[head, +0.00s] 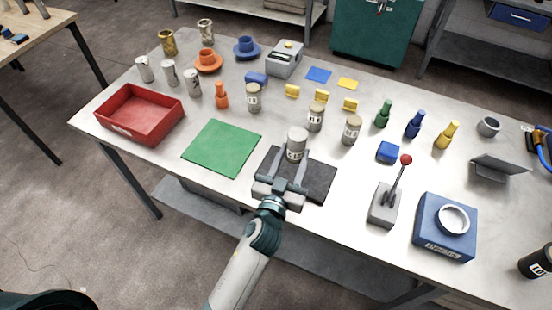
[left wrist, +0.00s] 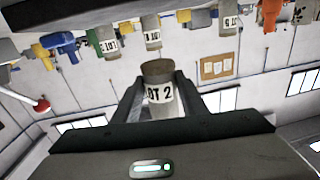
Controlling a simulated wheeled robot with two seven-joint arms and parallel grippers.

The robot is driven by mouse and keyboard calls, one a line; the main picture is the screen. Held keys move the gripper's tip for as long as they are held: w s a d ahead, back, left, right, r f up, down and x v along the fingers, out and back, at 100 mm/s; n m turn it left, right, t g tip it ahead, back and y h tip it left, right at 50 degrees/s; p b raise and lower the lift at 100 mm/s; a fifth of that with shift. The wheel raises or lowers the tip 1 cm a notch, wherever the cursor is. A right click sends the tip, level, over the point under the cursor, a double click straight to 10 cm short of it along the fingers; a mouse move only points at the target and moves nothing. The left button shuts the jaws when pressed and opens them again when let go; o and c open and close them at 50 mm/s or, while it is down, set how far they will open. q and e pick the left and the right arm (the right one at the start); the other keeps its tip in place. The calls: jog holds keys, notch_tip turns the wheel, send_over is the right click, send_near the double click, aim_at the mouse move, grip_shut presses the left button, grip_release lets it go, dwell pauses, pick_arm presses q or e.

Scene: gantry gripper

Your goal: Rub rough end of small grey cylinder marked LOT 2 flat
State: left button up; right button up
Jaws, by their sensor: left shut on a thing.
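A small grey cylinder (head: 297,145) is gripped between the fingers of my left gripper (head: 283,178), over the dark mat (head: 322,178) at the table's front. In the left wrist view the cylinder (left wrist: 160,102) reads "OT 2", with the first letter hidden by a finger. That view is upside down; the cylinder's brownish end faces the table and its pale end faces up. I cannot tell whether the brownish end touches the mat. Three similar labelled cylinders with brownish tops stand behind: left (head: 253,98), middle (head: 315,117) and right (head: 351,131). My right gripper is not in view.
A green mat (head: 222,147) and a red tray (head: 178,120) lie left. To the right are a lever box with a red knob (head: 406,159), a blue block (head: 388,152) and a blue box with a white ring (head: 420,215). Yellow blocks and coloured bottles stand behind.

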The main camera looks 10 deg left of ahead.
pick_arm(q)
jog(key=shift+w+d+r, duration=0.1)
jog(key=shift+d+r, duration=0.05)
jog(key=shift+d, duration=0.3)
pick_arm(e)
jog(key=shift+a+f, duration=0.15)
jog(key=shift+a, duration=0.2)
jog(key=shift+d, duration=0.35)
pick_arm(q)
jog(key=shift+f, duration=0.2)
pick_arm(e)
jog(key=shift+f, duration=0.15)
pick_arm(q)
jog(key=shift+f+b, duration=0.8)
jog(key=shift+b, duration=0.15)
jog(key=shift+f+b, duration=1.75)
jog(key=shift+f, duration=0.2)
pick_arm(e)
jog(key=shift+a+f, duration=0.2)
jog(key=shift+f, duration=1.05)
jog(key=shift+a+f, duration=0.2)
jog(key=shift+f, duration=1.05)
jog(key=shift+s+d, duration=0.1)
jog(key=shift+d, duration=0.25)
pick_arm(q)
jog(key=shift+w+r, duration=0.15)
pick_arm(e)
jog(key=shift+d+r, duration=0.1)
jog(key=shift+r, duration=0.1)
